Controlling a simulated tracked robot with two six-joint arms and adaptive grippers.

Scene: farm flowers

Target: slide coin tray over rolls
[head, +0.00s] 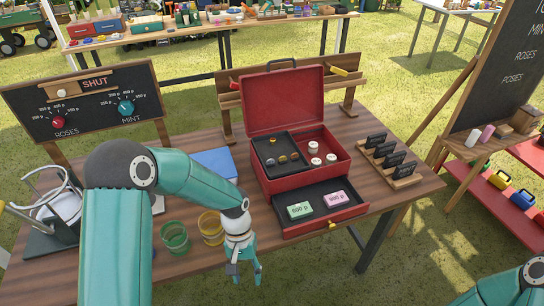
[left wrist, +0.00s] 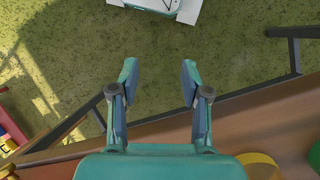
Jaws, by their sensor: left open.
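The red cash box (head: 258,172) stands on the wooden table with its lid raised. A black coin tray (head: 263,144) with several coins sits in the left part of its upper compartment. White coin rolls (head: 315,161) stand uncovered in the right part. The box's drawer (head: 287,226) is pulled out and holds a green and a pink bundle. My left gripper (head: 246,278) hangs at the table's front edge, left of the drawer and apart from the box. In the left wrist view its fingers (left wrist: 158,85) are spread and empty, with grass between them. The right gripper is out of view.
A yellow cup (head: 211,228) and a green cup (head: 175,238) stand beside my left gripper. A blue book (head: 214,164) lies left of the box. A wooden rack with black holders (head: 391,160) stands to its right. A dial board (head: 88,107) stands at the back left.

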